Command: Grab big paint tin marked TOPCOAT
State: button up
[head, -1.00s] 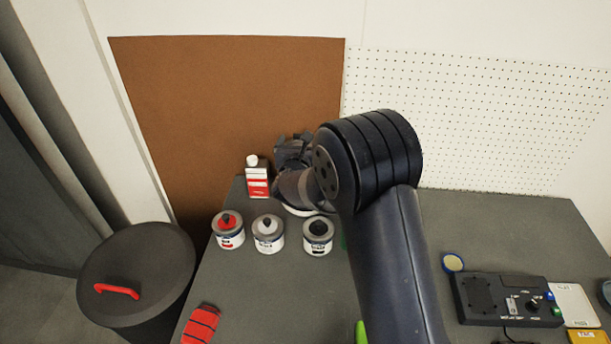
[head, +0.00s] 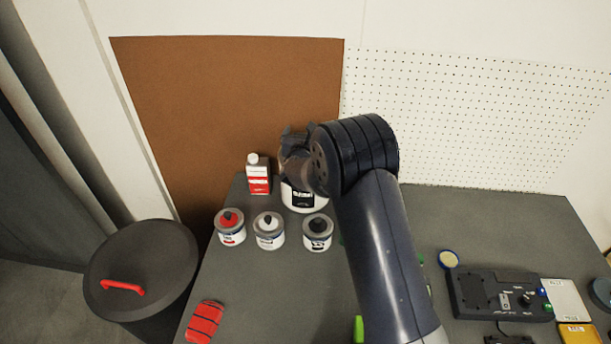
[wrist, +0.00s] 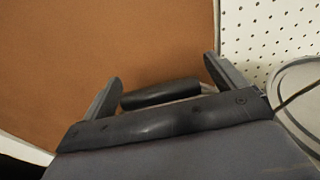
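The big paint tin (head: 302,199) is white with a dark label and stands at the back of the grey bench in the head view. Its top is hidden behind my arm, and its label lettering is too small to read surely. My gripper (head: 296,138) is above the tin in the head view. In the wrist view my gripper (wrist: 165,85) has its two fingers wide apart. A black rounded bar (wrist: 160,93), perhaps the tin's handle grip, shows between the fingers. I cannot tell whether it touches them.
Three small tins, with red (head: 230,224), grey (head: 269,228) and black (head: 317,230) lid marks, stand in front. A red-and-white bottle (head: 258,176) stands to the left. A brown board (head: 220,110) and white pegboard (head: 470,120) rise behind.

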jog(key=c, duration=0.9)
jog(key=shift+s+f, duration=0.15)
jog(key=shift+f, duration=0.25)
grip_shut()
jog(key=shift+r, duration=0.45)
